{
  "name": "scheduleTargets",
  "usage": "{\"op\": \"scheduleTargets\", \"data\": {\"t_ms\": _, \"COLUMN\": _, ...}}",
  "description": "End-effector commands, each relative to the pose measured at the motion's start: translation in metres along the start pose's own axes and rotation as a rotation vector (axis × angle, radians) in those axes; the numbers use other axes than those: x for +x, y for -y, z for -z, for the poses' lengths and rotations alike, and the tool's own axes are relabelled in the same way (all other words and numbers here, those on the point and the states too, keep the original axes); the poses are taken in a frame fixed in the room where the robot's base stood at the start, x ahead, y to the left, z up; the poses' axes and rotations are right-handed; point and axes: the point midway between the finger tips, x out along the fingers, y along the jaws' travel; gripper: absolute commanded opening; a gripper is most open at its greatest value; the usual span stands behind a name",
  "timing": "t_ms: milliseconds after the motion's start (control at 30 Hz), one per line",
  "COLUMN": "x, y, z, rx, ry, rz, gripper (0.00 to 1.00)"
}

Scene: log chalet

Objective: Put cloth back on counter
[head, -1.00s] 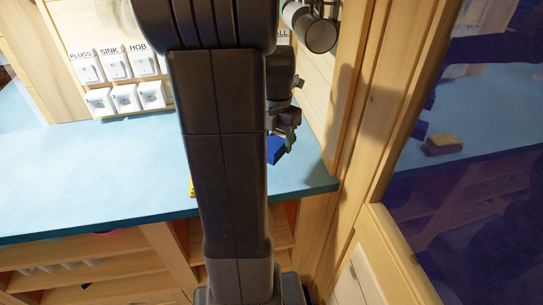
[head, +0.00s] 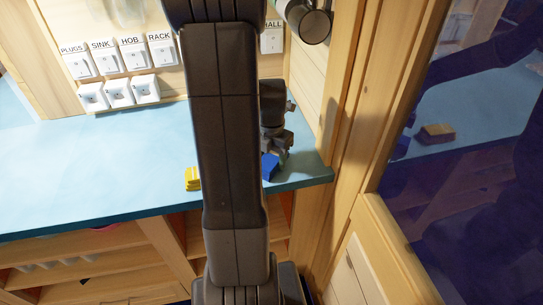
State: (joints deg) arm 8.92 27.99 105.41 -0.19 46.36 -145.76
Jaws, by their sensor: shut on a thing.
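The blue cloth (head: 270,167) is a small folded-looking block of bright blue near the right end of the blue-topped counter (head: 130,175). My gripper (head: 273,152) is shut on it, just right of my dark upright arm link. The arm hides part of the cloth and the fingertips. The cloth appears low over the counter's front right part. I cannot tell whether it touches the top.
A yellow block (head: 193,179) sits on the counter's front edge, left of my arm. Labelled switches (head: 120,92) line the back wall. A wooden post (head: 325,110) and dark reflective glass (head: 450,200) bound the right side. The left counter is clear.

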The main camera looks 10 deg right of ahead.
Motion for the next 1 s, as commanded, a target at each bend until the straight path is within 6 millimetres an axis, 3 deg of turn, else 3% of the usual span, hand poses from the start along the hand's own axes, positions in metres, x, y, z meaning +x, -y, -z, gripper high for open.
{"op": "scheduleTargets", "data": {"t_ms": 133, "x": 0.004, "y": 0.0, "z": 0.0, "rx": 0.0, "ry": 0.0, "rz": 0.0, "gripper": 0.32}}
{"op": "scheduleTargets", "data": {"t_ms": 167, "x": 0.004, "y": 0.0, "z": 0.0, "rx": 0.0, "ry": 0.0, "rz": 0.0, "gripper": 0.56}}
{"op": "scheduleTargets", "data": {"t_ms": 267, "x": 0.003, "y": 0.0, "z": 0.0, "rx": 0.0, "ry": 0.0, "rz": 0.0, "gripper": 0.75}}
{"op": "scheduleTargets", "data": {"t_ms": 667, "x": -0.004, "y": 0.0, "z": -0.001, "rx": 0.0, "ry": 0.001, "rz": -0.001, "gripper": 0.75}}
{"op": "scheduleTargets", "data": {"t_ms": 767, "x": -0.017, "y": -0.001, "z": -0.001, "rx": 0.0, "ry": 0.004, "rz": -0.003, "gripper": 0.75}}
{"op": "scheduleTargets", "data": {"t_ms": 1000, "x": -0.07, "y": -0.001, "z": -0.001, "rx": 0.0, "ry": 0.006, "rz": -0.004, "gripper": 0.75}}
